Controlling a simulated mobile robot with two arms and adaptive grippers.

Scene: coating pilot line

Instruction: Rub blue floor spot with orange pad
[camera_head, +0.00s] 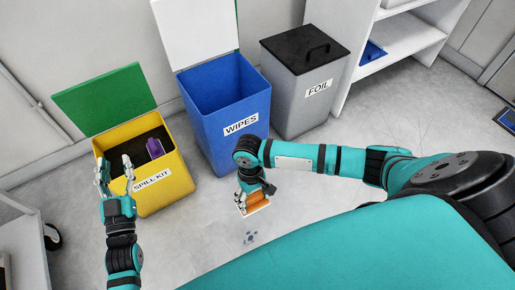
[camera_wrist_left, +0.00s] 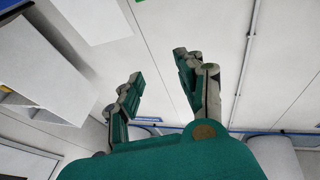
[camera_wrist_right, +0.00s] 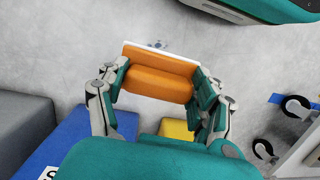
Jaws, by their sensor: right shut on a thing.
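The orange pad (camera_head: 257,200) has a white layer along its far face. My right gripper (camera_head: 250,198) is shut on it, above the floor in front of the blue bin. The right wrist view shows the pad (camera_wrist_right: 155,83) between both fingers of the right gripper (camera_wrist_right: 158,92). The blue floor spot (camera_head: 251,238) is a small bluish-grey patch on the pale floor, just below the pad in the head view. A bit of it shows past the pad's white edge in the right wrist view (camera_wrist_right: 158,44). My left gripper (camera_head: 115,172) is open and empty beside the yellow bin, fingers pointing up.
The open yellow SPILL KIT bin (camera_head: 167,186) holds a purple item (camera_head: 155,148). The open blue WIPES bin (camera_head: 240,150) and the lidded grey FOIL bin (camera_head: 300,110) stand along the wall. A white shelf (camera_head: 385,50) is at back right. Floor around the spot is clear.

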